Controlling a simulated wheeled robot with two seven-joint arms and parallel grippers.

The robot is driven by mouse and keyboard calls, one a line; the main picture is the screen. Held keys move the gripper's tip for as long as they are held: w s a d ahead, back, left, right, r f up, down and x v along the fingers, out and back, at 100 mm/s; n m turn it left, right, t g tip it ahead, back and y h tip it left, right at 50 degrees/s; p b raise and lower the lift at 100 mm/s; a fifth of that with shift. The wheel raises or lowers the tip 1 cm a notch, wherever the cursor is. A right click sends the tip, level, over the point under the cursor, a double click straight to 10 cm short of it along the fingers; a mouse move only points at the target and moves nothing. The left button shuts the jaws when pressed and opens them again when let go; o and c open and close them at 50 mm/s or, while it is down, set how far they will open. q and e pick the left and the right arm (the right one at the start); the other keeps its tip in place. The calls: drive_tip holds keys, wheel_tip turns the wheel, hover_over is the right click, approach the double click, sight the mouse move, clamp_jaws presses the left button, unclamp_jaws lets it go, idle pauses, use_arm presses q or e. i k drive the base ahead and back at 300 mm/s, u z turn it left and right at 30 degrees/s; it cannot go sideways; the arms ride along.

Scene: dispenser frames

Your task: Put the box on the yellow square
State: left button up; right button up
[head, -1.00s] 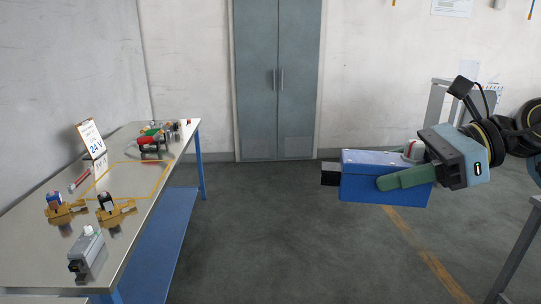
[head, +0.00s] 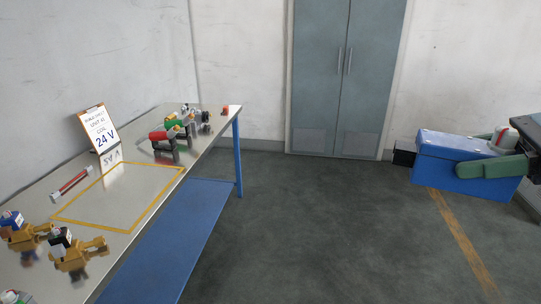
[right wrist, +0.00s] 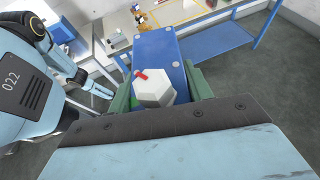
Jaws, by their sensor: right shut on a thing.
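The blue box (head: 468,163), with a white knob on top and a black block at its left end, hangs in the air at the right, over the floor and well away from the table. My right gripper (head: 492,167) has green fingers shut on its sides. In the right wrist view the box (right wrist: 158,50) lies between the fingers. The yellow square (head: 120,198) is an outline on the metal table at the left, and its inside is empty. Part of my left arm seems to show at the left of the right wrist view; its gripper (right wrist: 97,88) is too small to read.
Open floor separates table and box. A grey cabinet (head: 345,80) stands behind.

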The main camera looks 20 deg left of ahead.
sight(123, 198)
drive_tip(key=u, duration=0.3)
drive_tip(key=i, duration=1.65)
drive_tip(key=u, duration=1.7)
drive_tip(key=i, duration=0.9)
drive_tip(key=u, duration=1.2)
drive_tip(key=i, duration=0.45)
drive_tip(key=u, duration=0.15)
